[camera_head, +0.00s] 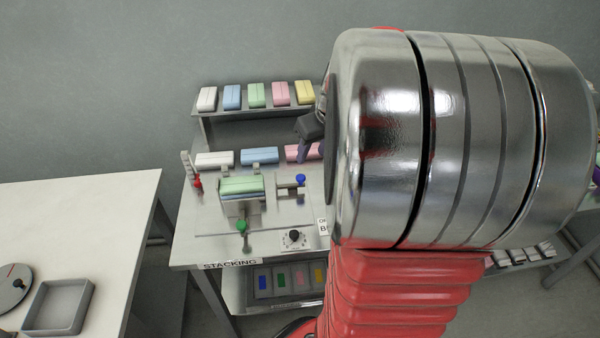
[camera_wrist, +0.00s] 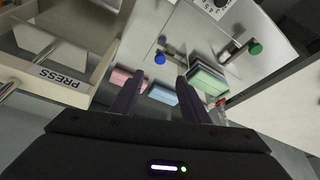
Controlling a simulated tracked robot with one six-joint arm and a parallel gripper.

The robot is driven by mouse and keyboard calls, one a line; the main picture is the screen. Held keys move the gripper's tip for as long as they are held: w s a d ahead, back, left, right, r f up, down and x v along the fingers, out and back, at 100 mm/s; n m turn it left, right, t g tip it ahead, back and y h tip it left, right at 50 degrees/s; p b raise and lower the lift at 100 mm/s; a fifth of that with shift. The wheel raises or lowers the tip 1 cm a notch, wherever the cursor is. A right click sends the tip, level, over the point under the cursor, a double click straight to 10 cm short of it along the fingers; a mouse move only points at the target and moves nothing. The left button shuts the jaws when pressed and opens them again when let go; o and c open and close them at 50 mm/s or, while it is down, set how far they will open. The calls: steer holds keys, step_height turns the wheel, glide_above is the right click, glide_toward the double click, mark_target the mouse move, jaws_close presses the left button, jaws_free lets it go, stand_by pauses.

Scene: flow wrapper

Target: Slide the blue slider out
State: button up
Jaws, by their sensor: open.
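The blue slider (camera_head: 300,179) is a small round blue knob on a metal mount, right of the stack of packs on the work table. It also shows in the wrist view (camera_wrist: 160,59), ahead of and roughly between my fingertips. My gripper (camera_head: 304,150) is partly hidden behind my own arm in the head view. Its dark fingers (camera_wrist: 159,77) are spread in the wrist view, with nothing between them. They look apart from the blue knob; the exact gap cannot be told.
A green knob (camera_head: 242,226), a black dial (camera_head: 294,236) and a red-handled part (camera_head: 197,183) stand near the slider. Green packs (camera_head: 240,186) lie in a holder to its left. Coloured packs line the shelf (camera_head: 204,111) behind. A white table (camera_head: 75,225) stands left, across a gap.

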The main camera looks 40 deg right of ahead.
mark_target(301, 177)
steer(key=x, duration=1.3)
steer(key=shift+w+f, duration=0.1)
steer(key=shift+f, duration=0.15)
steer(key=shift+c, duration=0.3)
jaws_close()
